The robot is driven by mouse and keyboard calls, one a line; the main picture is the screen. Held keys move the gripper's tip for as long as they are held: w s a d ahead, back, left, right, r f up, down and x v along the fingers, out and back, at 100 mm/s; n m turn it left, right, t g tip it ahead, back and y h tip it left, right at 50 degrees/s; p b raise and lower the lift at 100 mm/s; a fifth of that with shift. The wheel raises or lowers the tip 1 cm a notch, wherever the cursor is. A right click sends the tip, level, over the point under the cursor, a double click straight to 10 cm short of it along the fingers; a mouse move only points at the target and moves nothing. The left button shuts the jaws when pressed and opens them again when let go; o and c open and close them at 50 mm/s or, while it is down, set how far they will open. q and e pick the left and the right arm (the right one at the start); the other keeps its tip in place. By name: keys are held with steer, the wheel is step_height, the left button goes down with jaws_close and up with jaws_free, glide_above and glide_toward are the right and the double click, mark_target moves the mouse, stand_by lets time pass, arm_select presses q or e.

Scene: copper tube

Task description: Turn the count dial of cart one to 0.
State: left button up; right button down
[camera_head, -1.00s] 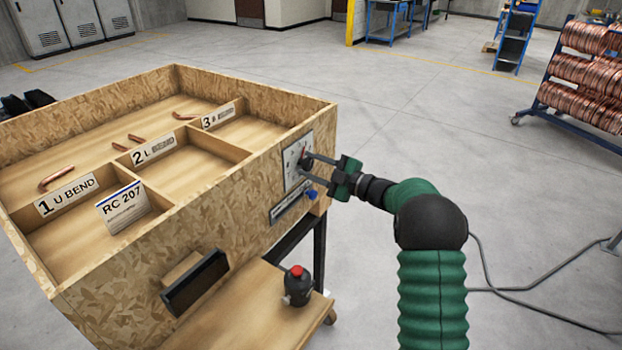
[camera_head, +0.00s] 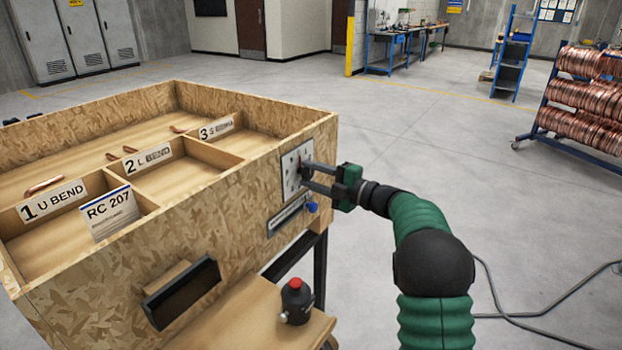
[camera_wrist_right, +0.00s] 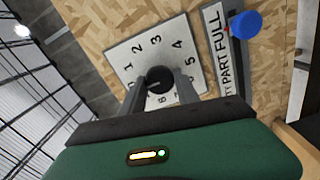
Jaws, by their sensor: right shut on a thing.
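The count dial (camera_head: 291,178) is a white plate with black numbers on the right outer wall of the wooden cart box (camera_head: 250,210). In the right wrist view, the dial plate (camera_wrist_right: 122,62) shows 1 to 5 around its upper side and 6 below. Its round black knob (camera_wrist_right: 158,78) sits in the middle. My right gripper (camera_head: 311,178) is shut on this knob, with one finger on each side in the wrist view (camera_wrist_right: 160,84). The fingers and wrist hide part of the numbers, and I cannot tell which number the knob points to. My left gripper is out of view.
A label strip (camera_wrist_right: 215,45) with a blue knob (camera_wrist_right: 246,24) is beside the dial. A black handle (camera_head: 182,292) sticks out of the box front. Copper coils (camera_head: 590,100) are on a rack at right.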

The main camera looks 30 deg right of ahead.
steer(key=shift+f, duration=0.4)
steer(key=c, duration=1.2)
jaws_free()
steer(key=o, duration=0.3)
steer(key=shift+s+d+r, duration=0.1)
steer(key=shift+r, duration=0.1)
steer(key=v, duration=1.6)
steer(key=shift+s+d+b, duration=0.25)
steer(key=shift+s+b, duration=0.1)
steer(key=shift+b, duration=0.1)
steer(key=shift+f, duration=0.1)
